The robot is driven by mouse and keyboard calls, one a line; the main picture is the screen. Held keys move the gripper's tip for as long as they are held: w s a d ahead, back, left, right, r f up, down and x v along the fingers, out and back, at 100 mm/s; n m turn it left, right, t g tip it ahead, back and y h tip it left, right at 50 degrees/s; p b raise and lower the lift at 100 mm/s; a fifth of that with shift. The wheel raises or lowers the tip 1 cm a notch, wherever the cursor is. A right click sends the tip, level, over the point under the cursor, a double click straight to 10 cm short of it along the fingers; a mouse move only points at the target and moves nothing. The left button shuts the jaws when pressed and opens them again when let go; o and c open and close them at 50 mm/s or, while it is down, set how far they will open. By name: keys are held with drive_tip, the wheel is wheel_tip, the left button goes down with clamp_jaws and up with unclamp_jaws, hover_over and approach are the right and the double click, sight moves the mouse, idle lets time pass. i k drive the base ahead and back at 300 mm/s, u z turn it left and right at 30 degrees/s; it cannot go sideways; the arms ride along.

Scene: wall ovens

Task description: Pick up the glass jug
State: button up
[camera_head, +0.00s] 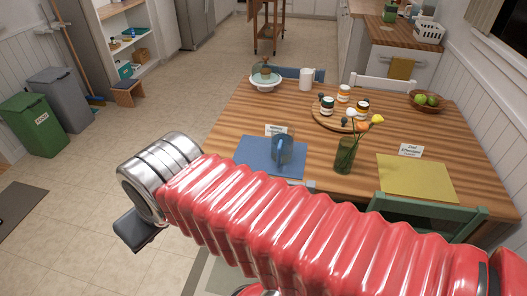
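The glass jug (284,150) is see-through and looks bluish against the blue placemat (252,158) on which it stands. It is upright on the near left part of the wooden table. My red ribbed arm crosses the front of the view and ends in a metal cuff at the left. A dark piece below the cuff, probably part of my gripper (138,231), hangs over the floor, left of the table and clear of the jug. Its fingers cannot be made out, so its opening is hidden.
A vase of flowers (345,155) stands right of the jug. A small white card (276,130) is just behind the jug. A round board (322,119) with several jars lies farther back. A green chair (425,211) is at the near edge. Floor to the left is open.

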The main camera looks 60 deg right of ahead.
sight(282, 133)
drive_tip(key=u, duration=1.35)
drive_tip(key=k, duration=0.7)
drive_tip(key=z, duration=1.5)
drive_tip(key=i, duration=0.45)
drive_tip(key=u, duration=0.05)
